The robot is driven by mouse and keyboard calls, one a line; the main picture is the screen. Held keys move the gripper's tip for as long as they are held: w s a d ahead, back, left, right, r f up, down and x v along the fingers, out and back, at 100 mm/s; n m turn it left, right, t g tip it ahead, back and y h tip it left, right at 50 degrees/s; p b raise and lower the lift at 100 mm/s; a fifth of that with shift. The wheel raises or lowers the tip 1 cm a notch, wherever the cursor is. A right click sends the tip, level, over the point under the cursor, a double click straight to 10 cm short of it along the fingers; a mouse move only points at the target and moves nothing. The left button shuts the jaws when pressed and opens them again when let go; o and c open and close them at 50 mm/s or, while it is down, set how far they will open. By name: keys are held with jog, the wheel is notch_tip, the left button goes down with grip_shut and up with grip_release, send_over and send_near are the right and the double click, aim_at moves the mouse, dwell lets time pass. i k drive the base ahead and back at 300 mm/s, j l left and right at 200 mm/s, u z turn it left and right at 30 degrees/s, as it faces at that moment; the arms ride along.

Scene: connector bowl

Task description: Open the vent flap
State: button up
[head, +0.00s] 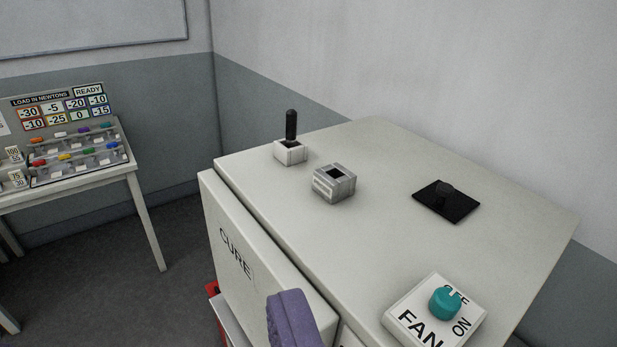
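No part is labelled as the vent flap. A flat black square plate with a short dark knob (445,200) lies on the right of the pale cabinet top and looks the most like a flap. It appears flat against the top. A purple ribbed piece (290,318) rises from the bottom edge in front of the cabinet. It may be part of my gripper, but its lower part is cut off and no pair of fingertips shows. It appears apart from the black plate. Nothing is visibly held.
The cabinet top (400,265) also bears a black upright lever on a white base (290,145), a grey hollow square block (334,183) and a FAN box with a teal knob (444,303). The CURE door (240,250) faces front. A table (90,190) with coloured pieces stands left.

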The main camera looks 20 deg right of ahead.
aim_at(442, 198)
jog(key=i+j+z, duration=0.1)
jog(key=z, duration=0.6)
jog(key=i+j+z, duration=0.1)
jog(key=i+j, duration=0.15)
jog(key=i+j+z, duration=0.15)
jog(key=i+j, duration=0.15)
jog(key=j, duration=0.15)
jog(key=i+j+z, duration=0.1)
jog(key=j, duration=0.25)
jog(key=i+j+z, duration=0.1)
jog(key=i+j, duration=0.25)
jog(key=i+j+z, duration=0.15)
jog(key=j, duration=0.35)
